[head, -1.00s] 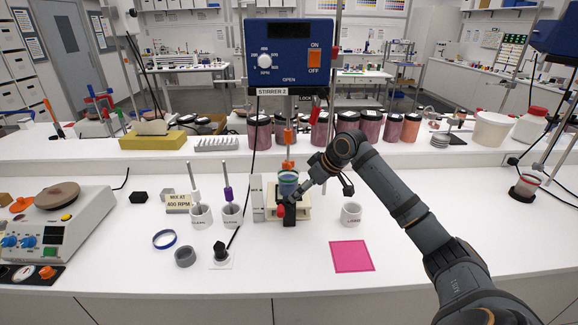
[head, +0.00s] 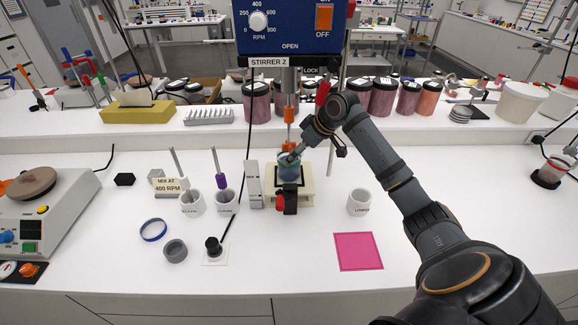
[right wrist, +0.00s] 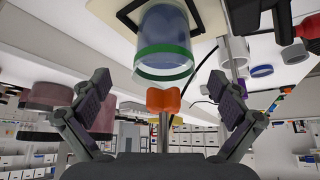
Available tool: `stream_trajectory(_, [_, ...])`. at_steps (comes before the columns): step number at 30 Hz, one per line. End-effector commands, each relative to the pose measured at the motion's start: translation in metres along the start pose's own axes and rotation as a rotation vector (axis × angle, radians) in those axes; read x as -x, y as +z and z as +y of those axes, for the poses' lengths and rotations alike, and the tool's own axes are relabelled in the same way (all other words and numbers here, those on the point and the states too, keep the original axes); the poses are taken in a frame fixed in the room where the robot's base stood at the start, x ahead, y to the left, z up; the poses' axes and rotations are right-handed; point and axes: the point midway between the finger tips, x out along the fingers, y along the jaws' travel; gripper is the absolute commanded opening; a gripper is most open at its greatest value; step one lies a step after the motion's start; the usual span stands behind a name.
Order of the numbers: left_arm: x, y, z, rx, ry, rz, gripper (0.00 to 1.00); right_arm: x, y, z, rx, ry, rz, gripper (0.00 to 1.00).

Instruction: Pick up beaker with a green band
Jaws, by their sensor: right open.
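The beaker (head: 289,168) stands on the cream stirrer base (head: 308,187) under the stirrer, with blue contents. In the right wrist view the beaker (right wrist: 163,38) appears upside down, and its green band (right wrist: 163,55) runs near the rim. My right gripper (head: 294,156) is at the beaker's upper part in the head view and partly covers it. In the right wrist view my right gripper (right wrist: 160,80) is open, with its fingers apart on either side and the beaker beyond them, not clasped. My left gripper is out of view.
The blue stirrer head (head: 290,28) hangs above, with an orange coupling (head: 290,115) on its shaft close to my gripper. A black clamp (head: 290,200) sits at the base's front. Cups (head: 192,203) stand left; a white cup (head: 359,203) and a pink mat (head: 358,251) lie right.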

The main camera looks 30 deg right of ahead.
Motion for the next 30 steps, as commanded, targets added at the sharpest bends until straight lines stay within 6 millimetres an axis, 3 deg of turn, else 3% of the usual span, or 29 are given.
stream_trajectory(3, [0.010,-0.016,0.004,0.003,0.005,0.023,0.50,-0.011,-0.002,-0.003,-0.002,-0.006,0.001,0.98])
stream_trajectory(9, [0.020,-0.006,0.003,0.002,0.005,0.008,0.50,-0.044,-0.001,-0.004,-0.002,-0.004,0.000,0.98])
stream_trajectory(17, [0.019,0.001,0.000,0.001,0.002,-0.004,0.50,-0.051,0.000,-0.003,0.000,0.000,0.000,0.98])
stream_trajectory(30, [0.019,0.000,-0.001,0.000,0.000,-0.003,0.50,-0.051,0.000,-0.003,0.000,0.000,0.000,0.41])
